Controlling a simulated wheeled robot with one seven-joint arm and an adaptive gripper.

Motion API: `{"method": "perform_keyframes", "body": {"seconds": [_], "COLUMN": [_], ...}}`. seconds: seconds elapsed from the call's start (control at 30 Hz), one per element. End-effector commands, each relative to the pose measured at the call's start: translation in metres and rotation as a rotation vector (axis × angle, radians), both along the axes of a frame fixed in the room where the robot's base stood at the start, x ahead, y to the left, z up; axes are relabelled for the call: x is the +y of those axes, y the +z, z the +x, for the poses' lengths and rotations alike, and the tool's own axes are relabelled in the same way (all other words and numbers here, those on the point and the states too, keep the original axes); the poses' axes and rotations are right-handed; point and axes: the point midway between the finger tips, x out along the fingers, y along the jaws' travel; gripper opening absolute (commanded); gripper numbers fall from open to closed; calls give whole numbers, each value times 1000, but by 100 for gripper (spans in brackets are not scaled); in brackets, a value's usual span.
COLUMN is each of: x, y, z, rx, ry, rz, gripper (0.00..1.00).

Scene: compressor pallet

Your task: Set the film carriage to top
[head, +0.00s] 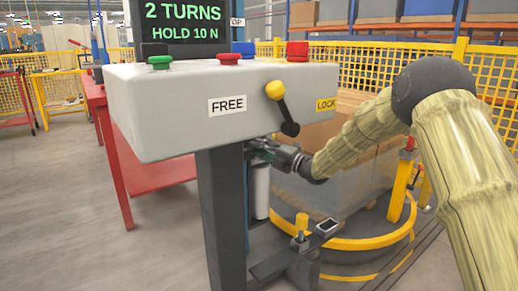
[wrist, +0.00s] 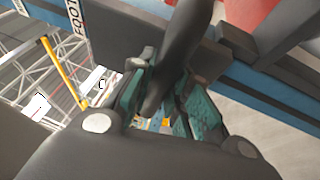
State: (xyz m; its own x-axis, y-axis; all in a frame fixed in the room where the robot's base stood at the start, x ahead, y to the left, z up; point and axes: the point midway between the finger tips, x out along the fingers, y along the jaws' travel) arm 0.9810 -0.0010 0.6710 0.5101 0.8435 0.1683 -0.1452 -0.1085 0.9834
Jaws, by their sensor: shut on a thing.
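My gripper (head: 264,150) is beside the mast, just under the grey control box, with its far end partly hidden. In the wrist view its teal-padded fingers (wrist: 168,112) are closed around a dark rounded bar (wrist: 188,45). The white film roll (head: 261,190) stands upright beside the dark mast (head: 222,220), below my gripper. The carriage body is mostly hidden by the box and gripper, so its exact height is unclear.
The control box (head: 165,120) overhangs my gripper and carries several buttons. A screen (head: 180,22) reads "2 TURNS HOLD 10 N". Cartons (head: 345,165) stand behind my arm. A yellow ring (head: 375,242) and post (head: 400,190) are at the lower right. A red table (head: 115,150) stands left.

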Motion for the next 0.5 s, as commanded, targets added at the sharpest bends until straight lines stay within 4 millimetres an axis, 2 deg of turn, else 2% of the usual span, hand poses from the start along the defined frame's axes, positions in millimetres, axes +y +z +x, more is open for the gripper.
{"method": "perform_keyframes", "body": {"seconds": [0.03, 0.17, 0.5], "x": [0, 0, 0], "y": [12, 35, 126], "z": [1, 1, 1], "rx": [-5, -8, -10], "ry": [0, -1, -1], "rz": [1, 2, 3], "gripper": [0, 0, 0]}}
